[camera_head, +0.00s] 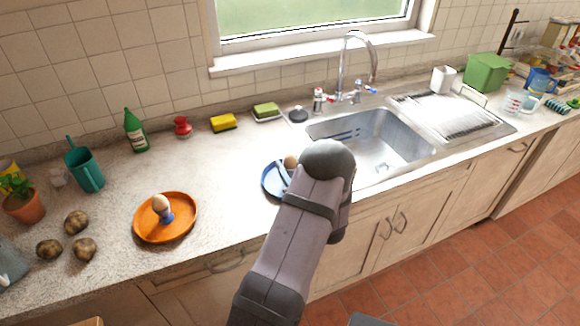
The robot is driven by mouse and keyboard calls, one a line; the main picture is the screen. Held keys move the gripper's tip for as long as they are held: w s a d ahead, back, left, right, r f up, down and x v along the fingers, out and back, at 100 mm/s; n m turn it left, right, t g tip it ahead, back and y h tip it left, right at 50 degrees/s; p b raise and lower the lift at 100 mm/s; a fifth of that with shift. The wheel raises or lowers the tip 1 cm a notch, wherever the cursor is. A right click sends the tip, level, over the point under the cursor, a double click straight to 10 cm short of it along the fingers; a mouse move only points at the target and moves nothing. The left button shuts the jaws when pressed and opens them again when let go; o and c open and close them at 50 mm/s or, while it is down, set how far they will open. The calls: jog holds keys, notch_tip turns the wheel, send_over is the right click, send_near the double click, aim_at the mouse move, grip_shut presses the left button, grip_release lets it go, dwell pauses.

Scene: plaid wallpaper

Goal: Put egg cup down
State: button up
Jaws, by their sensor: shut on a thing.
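My gripper (283,172) is over a blue plate (268,186) on the counter, left of the sink. My arm covers most of the gripper and the plate's right part. A brown egg (291,161) shows at the gripper. My gripper is shut on the egg cup under this egg; the cup itself is mostly hidden. I cannot tell whether the cup touches the plate. Another egg (160,202) stands in a blue egg cup (167,217) on an orange plate (148,231) further left.
A steel sink (375,145) with a tap is right of my arm. A green bottle (135,132), red item (182,126) and sponges stand along the wall. Counter between the plates is clear.

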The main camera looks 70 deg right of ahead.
jog(key=shift+f, duration=0.3)
jog(key=shift+f, duration=0.2)
jog(key=o, duration=1.1)
jog(key=shift+c, duration=0.2)
jog(key=shift+r, duration=0.1)
